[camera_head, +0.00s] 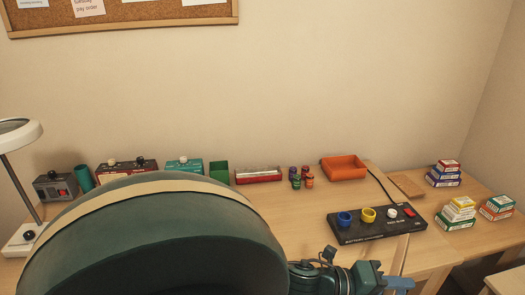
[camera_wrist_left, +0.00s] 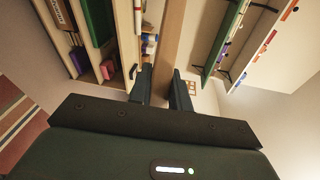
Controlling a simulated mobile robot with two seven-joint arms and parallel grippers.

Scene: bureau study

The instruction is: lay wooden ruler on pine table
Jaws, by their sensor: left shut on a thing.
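My left gripper (camera_head: 385,280) is at the bottom of the head view, in front of the table. It also shows in the left wrist view (camera_wrist_left: 163,88), where its two dark fingers are shut on a long flat wooden strip, which looks like the wooden ruler (camera_wrist_left: 171,40). The strip runs up out of that picture. I cannot make out the ruler clearly in the head view. The pine table (camera_head: 300,215) stands along the wall, its left front part hidden by my dark green arm. My right gripper is not in view.
A black switch box (camera_head: 375,239) with coloured rings lies on the right of the table. An orange tray (camera_head: 344,169), small bottles (camera_head: 301,178) and a red-and-white box (camera_head: 258,175) line the back. Stacked small boxes (camera_head: 456,214) stand farther right. Bare wood lies left of the switch box.

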